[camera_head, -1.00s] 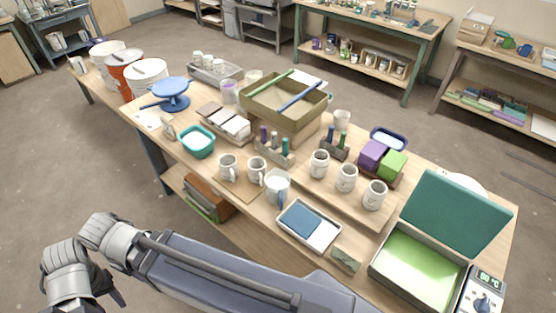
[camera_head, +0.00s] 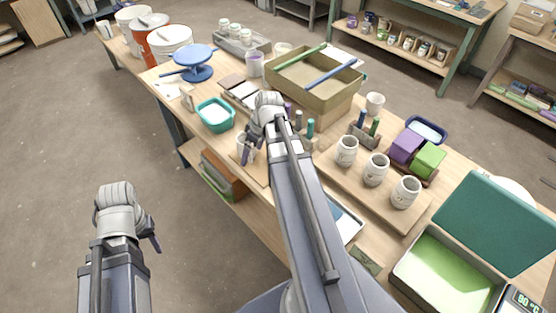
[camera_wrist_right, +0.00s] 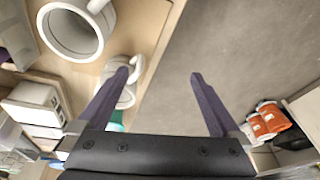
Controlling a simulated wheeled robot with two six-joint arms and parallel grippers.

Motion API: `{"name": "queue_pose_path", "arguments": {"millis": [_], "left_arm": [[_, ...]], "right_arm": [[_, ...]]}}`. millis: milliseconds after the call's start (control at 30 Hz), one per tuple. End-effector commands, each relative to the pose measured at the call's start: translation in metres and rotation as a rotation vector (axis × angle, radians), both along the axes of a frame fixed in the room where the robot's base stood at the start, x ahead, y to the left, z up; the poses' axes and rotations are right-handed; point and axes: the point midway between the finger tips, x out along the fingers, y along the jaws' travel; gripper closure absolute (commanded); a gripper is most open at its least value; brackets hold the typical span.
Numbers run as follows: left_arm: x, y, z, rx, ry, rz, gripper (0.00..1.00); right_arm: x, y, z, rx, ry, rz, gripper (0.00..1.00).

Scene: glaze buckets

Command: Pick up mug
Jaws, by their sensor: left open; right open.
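A white mug (camera_head: 242,147) stands near the table's front edge, partly hidden by my right gripper (camera_head: 250,150) in the head view. In the right wrist view, one white mug (camera_wrist_right: 72,32) fills the upper left. Another mug (camera_wrist_right: 126,98) is behind the left finger, its handle toward the gap between the fingers. My right gripper (camera_wrist_right: 159,76) is open, with nothing held; I cannot tell whether a finger touches the mug. Other mugs near the front edge are hidden by my right arm. My left gripper (camera_head: 150,240) is open and empty, off the table at lower left.
Three pale cups (camera_head: 375,170) stand on a board to the right. A teal bowl (camera_head: 215,115) is left of my right gripper; a box (camera_head: 300,80) is behind it. An open green-lined case (camera_head: 445,275) is at lower right. The floor at left is free.

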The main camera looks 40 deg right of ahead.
Motion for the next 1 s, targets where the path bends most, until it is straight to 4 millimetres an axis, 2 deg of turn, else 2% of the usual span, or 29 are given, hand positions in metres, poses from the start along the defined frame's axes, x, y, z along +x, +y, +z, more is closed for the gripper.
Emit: {"name": "queue_pose_path", "arguments": {"millis": [33, 100, 200, 333, 467, 633, 1000], "left_arm": [[0.000, 0.000, -0.008, 0.000, 0.000, 0.000, 0.53], [0.000, 0.000, -0.012, 0.000, 0.000, 0.000, 0.53], [0.000, 0.000, -0.015, 0.000, 0.000, 0.000, 0.53], [0.000, 0.000, -0.018, 0.000, 0.000, 0.000, 0.53], [0.000, 0.000, -0.019, 0.000, 0.000, 0.000, 0.53], [0.000, 0.000, -0.020, 0.000, 0.000, 0.000, 0.53], [0.000, 0.000, -0.044, 0.000, 0.000, 0.000, 0.53]], "right_arm": [[-0.001, -0.028, -0.007, 0.000, -0.027, -0.015, 0.00], [-0.004, -0.055, -0.008, -0.001, -0.060, -0.015, 0.00], [-0.009, -0.083, -0.010, -0.007, -0.098, -0.016, 0.00], [-0.014, -0.105, -0.010, -0.014, -0.127, -0.018, 0.00], [-0.017, -0.115, -0.010, -0.020, -0.141, -0.018, 0.00], [-0.017, -0.116, -0.011, -0.020, -0.144, -0.016, 0.00], [-0.007, -0.112, -0.036, -0.019, -0.142, -0.017, 0.00]]}}
